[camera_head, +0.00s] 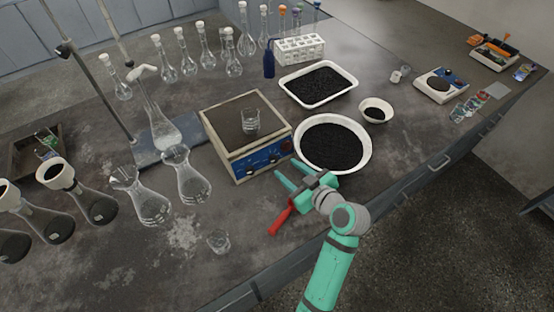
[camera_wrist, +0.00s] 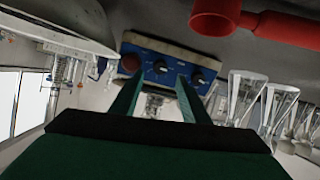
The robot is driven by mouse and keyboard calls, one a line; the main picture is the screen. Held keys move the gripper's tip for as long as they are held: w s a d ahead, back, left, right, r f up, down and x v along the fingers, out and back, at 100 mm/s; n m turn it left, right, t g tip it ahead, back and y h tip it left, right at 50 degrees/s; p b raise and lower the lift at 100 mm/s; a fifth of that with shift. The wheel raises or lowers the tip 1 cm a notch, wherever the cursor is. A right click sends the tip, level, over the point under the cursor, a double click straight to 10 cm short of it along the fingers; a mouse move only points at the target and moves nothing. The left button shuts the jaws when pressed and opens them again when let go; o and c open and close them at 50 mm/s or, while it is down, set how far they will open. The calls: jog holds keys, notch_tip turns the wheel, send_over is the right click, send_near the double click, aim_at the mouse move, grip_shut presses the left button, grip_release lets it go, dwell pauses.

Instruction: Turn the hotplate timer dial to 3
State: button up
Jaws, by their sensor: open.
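The hotplate (camera_head: 211,121) stands mid-bench, with a blue front panel (camera_head: 262,159) facing my arm. A glass beaker (camera_head: 251,121) sits on its top. In the upside-down wrist view, the panel (camera_wrist: 178,51) shows two dark dials, one (camera_wrist: 160,67) in line with the gap between my fingers and another (camera_wrist: 198,77) to the right, plus a reddish round part (camera_wrist: 131,63) at left. I cannot tell which dial is the timer or read its setting. My gripper (camera_head: 286,168) is open and empty, fingers pointing at the panel, apparently short of it.
A white bowl of dark grains (camera_head: 368,154) stands close right of my gripper. A red-handled tool (camera_head: 281,220) lies below it; red also shows in the wrist view (camera_wrist: 290,29). Flasks (camera_head: 188,180) stand left of the hotplate. A small beaker (camera_head: 218,241) stands near the front.

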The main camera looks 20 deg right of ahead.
aim_at(275, 160)
jog(key=x, duration=0.7)
jog(key=c, duration=1.1)
